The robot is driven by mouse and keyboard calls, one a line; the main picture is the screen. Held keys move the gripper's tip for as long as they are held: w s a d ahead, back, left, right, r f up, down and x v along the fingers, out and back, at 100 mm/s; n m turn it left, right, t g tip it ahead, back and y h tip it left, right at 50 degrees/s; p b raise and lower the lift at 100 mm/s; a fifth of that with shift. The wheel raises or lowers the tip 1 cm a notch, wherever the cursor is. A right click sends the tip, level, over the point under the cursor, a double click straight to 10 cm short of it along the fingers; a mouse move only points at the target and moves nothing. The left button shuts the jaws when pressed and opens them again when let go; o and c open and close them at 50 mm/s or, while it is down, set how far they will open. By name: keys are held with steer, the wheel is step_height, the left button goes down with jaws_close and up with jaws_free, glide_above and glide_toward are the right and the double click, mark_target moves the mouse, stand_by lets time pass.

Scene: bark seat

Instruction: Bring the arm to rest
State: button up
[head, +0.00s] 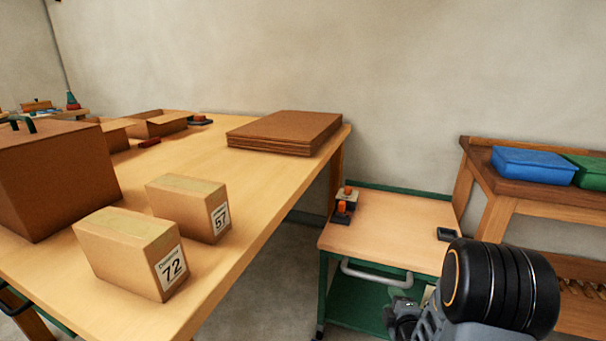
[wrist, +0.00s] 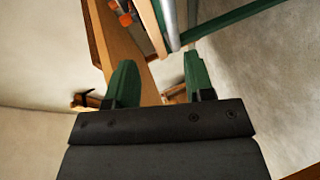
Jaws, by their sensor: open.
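My gripper (wrist: 161,88) shows in the wrist view with its two green fingers apart and nothing between them. It hangs in free air, with the wall, the floor and parts of the furniture behind it. In the head view my arm's black joint is at the lower right, in front of the small cart (head: 385,232). The gripper's fingers cannot be made out clearly in the head view.
A long wooden table (head: 245,190) bears boxes marked 72 (head: 130,250) and 57 (head: 190,205) and a stack of brown sheets (head: 285,132). Floor shows between table and cart.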

steer(key=s+a+r+m+g+p, duration=0.25)
steer(key=r+m+p, duration=0.4)
steer(key=r, duration=0.65)
steer(key=s+a+r+m+g+p, duration=0.2)
steer(key=a+r+m+g+p, duration=0.15)
steer(key=r+p, duration=0.8)
steer(key=s+a+r+m+g+p, duration=0.2)
steer(key=s+a+r+m+p, duration=0.1)
steer(key=s+r, duration=0.3)
steer(key=s+a+r+m+g+p, duration=0.2)
steer(key=s+r+p, duration=0.3)
steer(key=r, duration=0.6)
steer(key=shift+s+a+r+m+g+y+p, duration=0.2)
steer(key=shift+s+a+m+g+y+p, duration=0.2)
steer(key=shift+s+a+g, duration=0.25)
steer(key=shift+d, duration=0.15)
